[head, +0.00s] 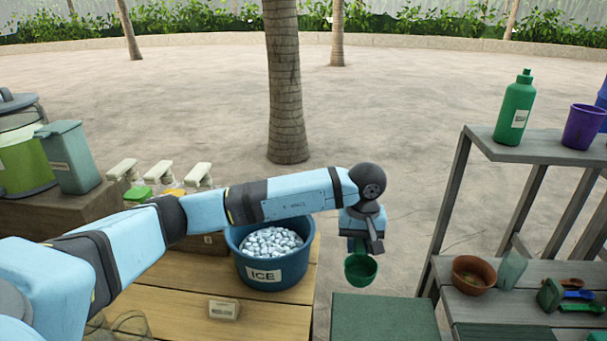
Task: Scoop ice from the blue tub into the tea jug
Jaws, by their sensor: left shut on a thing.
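The blue tub (241,266), labelled ICE, stands on the wooden table and is full of pale ice pieces (270,241). My left gripper (362,248) is to the right of the tub, past the table's edge, shut on a green scoop (360,270). The scoop hangs below the gripper, its dark green bowl partly facing me; I see no ice in it. A grey-teal lidded jug (70,158) with a label stands at the far left; I cannot tell if it is the tea jug. My right gripper is out of view.
A small labelled block (223,309) lies on the table (272,322) in front of the tub. A green surface (384,318) is below the scoop. At right, a shelf holds a green bottle (515,112), purple cup (583,127) and brown bowl (473,275). A tree trunk (284,80) stands behind.

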